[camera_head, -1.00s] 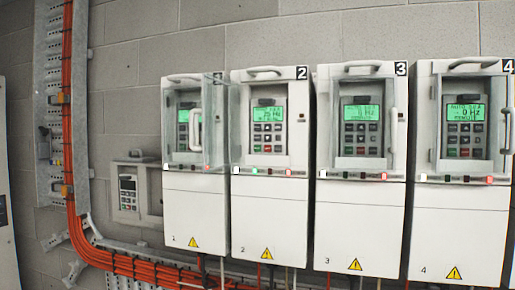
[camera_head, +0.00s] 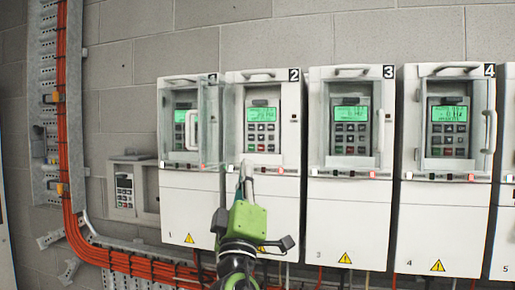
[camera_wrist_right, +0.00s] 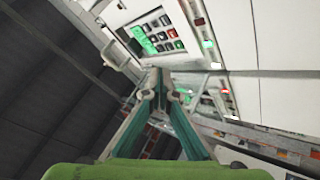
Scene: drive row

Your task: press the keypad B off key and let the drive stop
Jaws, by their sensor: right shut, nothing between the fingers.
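Drive 2 (camera_head: 262,205) is a white cabinet with its keypad (camera_head: 262,127) exposed. The keypad has a lit green display and small keys; the display figures are too blurred to read, and no letter B is legible. A clear cover (camera_head: 212,125) stands swung out at drive 2's left edge. My right gripper (camera_head: 246,168) is shut and empty, in front of drive 2 with its tips below the keypad. The right wrist view shows the shut fingertips (camera_wrist_right: 158,72) apart from the keypad (camera_wrist_right: 160,36). My left gripper is out of view.
Drive 1 (camera_head: 188,205) is partly behind the clear cover. Drive 3 (camera_head: 345,215) and drive 4 (camera_head: 445,225) stand to the right with handled covers over their keypads. A small wall panel (camera_head: 124,190) and orange cables (camera_head: 68,150) are at the left.

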